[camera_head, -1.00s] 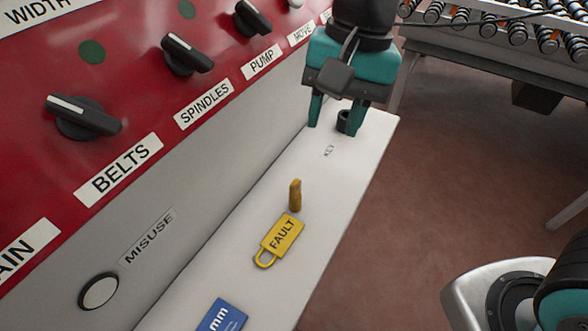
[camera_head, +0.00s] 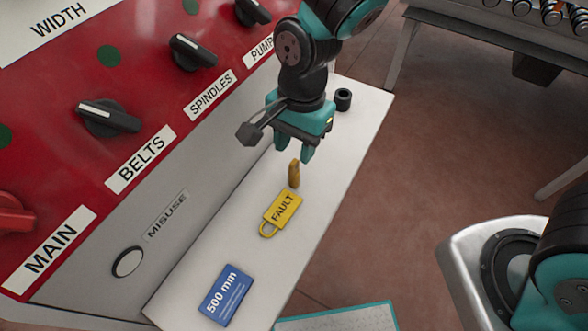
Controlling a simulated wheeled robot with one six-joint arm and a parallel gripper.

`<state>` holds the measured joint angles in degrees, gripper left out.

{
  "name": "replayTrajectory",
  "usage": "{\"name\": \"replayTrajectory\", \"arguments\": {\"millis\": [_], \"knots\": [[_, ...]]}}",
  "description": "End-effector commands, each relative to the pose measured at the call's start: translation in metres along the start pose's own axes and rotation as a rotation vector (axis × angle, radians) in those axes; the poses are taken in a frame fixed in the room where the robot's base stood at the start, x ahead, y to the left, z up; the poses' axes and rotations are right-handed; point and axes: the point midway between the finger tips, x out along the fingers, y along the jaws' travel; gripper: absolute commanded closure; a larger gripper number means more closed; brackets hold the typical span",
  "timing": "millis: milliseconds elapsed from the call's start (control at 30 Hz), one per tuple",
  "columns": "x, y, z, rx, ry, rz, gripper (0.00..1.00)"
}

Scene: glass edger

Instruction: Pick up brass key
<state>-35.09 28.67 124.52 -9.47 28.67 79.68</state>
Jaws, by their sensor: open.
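The brass key (camera_head: 294,174) stands upright on the white shelf (camera_head: 340,165), just behind the yellow FAULT tag. My gripper (camera_head: 292,150) is open, with its teal fingers pointing down, just above and behind the key in the picture. Nothing is between the fingers that I can make out. Whether the fingertips are level with the key's top is hard to tell from this angle. The KEY label seen earlier on the shelf is hidden behind my gripper.
The yellow FAULT tag (camera_head: 282,209) lies close to the key. A blue 500 mm card (camera_head: 225,296) lies nearer the front. A small black cylinder (camera_head: 343,99) stands at the back. The red panel (camera_head: 60,140) with knobs rises along the left side. The shelf's right edge is clear.

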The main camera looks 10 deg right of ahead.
Motion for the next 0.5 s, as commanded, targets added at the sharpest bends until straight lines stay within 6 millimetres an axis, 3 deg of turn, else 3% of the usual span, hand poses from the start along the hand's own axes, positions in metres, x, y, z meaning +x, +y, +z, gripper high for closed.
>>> {"name": "replayTrajectory", "arguments": {"millis": [500], "knots": [[0.052,0.0,-0.002,-0.001,0.0,0.001,0.6]]}}
